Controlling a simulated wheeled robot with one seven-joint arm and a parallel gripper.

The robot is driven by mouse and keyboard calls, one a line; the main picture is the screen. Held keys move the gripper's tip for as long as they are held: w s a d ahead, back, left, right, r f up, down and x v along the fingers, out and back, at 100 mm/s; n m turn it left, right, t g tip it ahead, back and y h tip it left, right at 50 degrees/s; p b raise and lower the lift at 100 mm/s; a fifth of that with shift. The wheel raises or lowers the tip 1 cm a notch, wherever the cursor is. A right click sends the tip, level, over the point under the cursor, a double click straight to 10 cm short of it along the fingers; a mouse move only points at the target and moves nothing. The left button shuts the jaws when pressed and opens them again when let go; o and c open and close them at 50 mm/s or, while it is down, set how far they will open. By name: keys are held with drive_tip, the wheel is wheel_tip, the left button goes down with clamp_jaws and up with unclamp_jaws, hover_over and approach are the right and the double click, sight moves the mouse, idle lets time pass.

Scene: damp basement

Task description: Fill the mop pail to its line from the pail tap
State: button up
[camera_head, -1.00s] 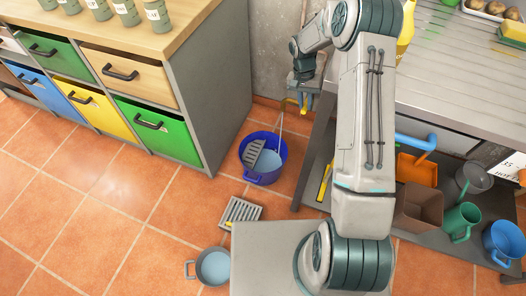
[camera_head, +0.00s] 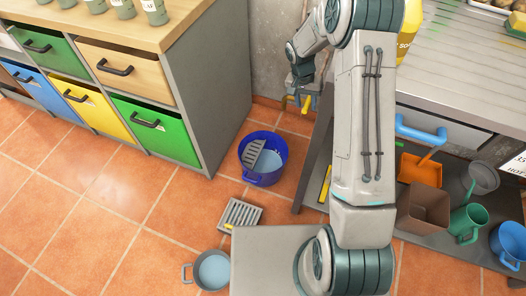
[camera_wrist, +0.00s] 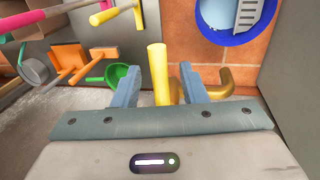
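The blue mop pail (camera_head: 246,168) stands on the floor between the cabinet and the metal table. It holds pale water (camera_head: 270,161) and a grey slotted wringer (camera_head: 254,155); I cannot make out a fill line. The pail also shows in the wrist view (camera_wrist: 207,30). The pail tap is a brass pipe (camera_wrist: 228,82) with a yellow lever (camera_wrist: 158,70). My gripper (camera_wrist: 160,75) is open, its two blue fingers on either side of the lever with visible gaps. In the head view my gripper (camera_head: 303,88) is by the wall above the pail. No stream shows now.
A floor grate (camera_head: 240,215) and a small grey-blue pot with water (camera_head: 212,270) lie in front of the pail. A cabinet (camera_head: 215,95) stands left. The metal table (camera_head: 460,75) is right, with a brown bin (camera_head: 428,208) and jugs beneath. Left floor is clear.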

wheel_tip(320, 180, up, 7)
drive_tip(key=a+p, duration=0.1)
drive_tip(key=p, duration=0.3)
drive_tip(key=shift+w+a, duration=0.15)
idle(0.6)
drive_tip(key=s+a+r+n+t+y+p, duration=0.15)
drive_tip(key=s+r, duration=0.25)
drive_tip(key=r, duration=0.4)
drive_tip(key=s+r+n+p, duration=0.1)
drive_tip(key=s+r+p, duration=0.25)
drive_tip(key=r, duration=0.55)
drive_tip(key=s+a+r+n+t+p, duration=0.1)
drive_tip(key=s+r+p, duration=0.1)
drive_tip(key=s+r, duration=0.45)
drive_tip(key=s+d+r+p, duration=0.1)
drive_tip(key=s+r+p, duration=0.1)
drive_tip(key=s+r, duration=0.3)
drive_tip(key=s+d+r+p, duration=0.2)
drive_tip(key=s+r, duration=0.3)
drive_tip(key=s, duration=0.6)
drive_tip(key=shift+n+t+y+p, duration=0.35)
drive_tip(key=shift+n+t+p, duration=0.1)
drive_tip(key=shift+p, duration=0.35)
